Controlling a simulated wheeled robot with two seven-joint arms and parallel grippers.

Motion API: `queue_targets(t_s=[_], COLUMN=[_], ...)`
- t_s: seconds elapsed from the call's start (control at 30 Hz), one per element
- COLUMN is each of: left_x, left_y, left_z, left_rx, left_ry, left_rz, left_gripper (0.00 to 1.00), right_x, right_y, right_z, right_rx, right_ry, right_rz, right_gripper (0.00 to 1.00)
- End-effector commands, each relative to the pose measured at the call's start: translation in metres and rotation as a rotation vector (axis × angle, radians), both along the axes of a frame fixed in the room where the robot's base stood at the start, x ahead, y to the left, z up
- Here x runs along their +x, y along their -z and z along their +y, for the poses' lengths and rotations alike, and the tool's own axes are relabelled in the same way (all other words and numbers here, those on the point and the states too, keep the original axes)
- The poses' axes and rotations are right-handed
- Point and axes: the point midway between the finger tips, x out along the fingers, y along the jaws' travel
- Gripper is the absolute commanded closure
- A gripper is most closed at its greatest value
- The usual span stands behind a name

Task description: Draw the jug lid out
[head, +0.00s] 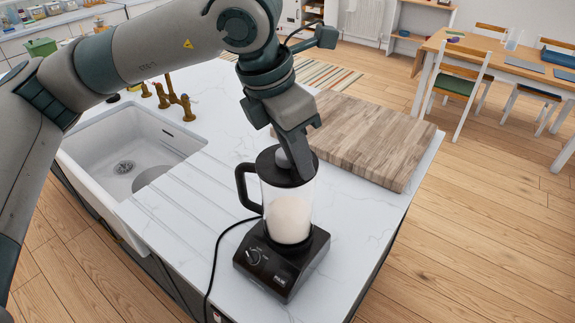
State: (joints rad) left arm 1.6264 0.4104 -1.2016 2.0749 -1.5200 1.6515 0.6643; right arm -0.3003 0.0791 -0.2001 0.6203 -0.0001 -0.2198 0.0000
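A blender stands on the white counter, with a clear jug (289,213) on a black base (281,264). The jug is upright and holds something white in its lower part. Its black jug lid (270,168) sits at the jug's top. My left gripper (294,158) points down at the middle of the lid, and its fingertips overlap the lid in this view. One finger shows clearly; the other side is mostly hidden, so I cannot tell whether it grips the lid. My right gripper is out of view.
A wooden cutting board (372,137) lies behind the blender to the right. A white sink (130,155) with brass taps (180,100) is at left. A black cord (216,262) runs from the base over the counter. The counter's right edge is close by.

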Motion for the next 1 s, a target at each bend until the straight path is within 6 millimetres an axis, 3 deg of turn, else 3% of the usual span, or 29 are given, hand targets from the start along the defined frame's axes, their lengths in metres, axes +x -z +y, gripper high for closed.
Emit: queue_targets(t_s=[0.17,0.3,1.0], left_x=[0.000,0.000,0.000], left_y=[0.000,0.000,-0.019], left_z=[0.000,0.000,0.000], left_rx=[0.000,0.000,0.000], left_ry=[0.000,0.000,0.000], left_rz=[0.000,0.000,-0.001], left_gripper=[0.80,1.00,1.00], right_x=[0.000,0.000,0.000], right_y=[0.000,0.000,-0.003], right_z=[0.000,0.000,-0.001], right_rx=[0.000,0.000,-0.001], right_ry=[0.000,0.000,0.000], right_rz=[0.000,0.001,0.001], right_gripper=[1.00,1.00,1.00])
